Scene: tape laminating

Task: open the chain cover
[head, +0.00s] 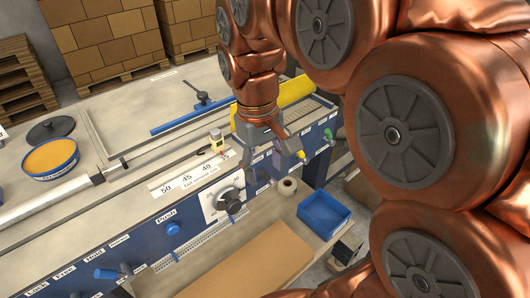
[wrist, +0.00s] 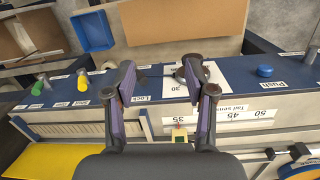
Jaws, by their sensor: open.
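The yellow cover (head: 296,88), which looks like the chain cover, is a long rounded piece along the back right of the blue machine in the head view. My wrist partly hides it. Its edge also shows at the lower left of the wrist view (wrist: 38,160). My gripper (head: 272,152) is open and empty, pointing down over the machine's front edge, in front of the yellow cover and apart from it. In the wrist view, my gripper (wrist: 162,80) has its two fingers wide apart above the blue front panel.
The dial (head: 231,201) and the blue push button (head: 172,229) are on the front panel. Green and yellow knobs (wrist: 82,82) lie left of my fingers. A blue tray (head: 324,214) and a tape roll (head: 287,186) are on the shelf below. A blue-rimmed bowl (head: 50,158) stands at left.

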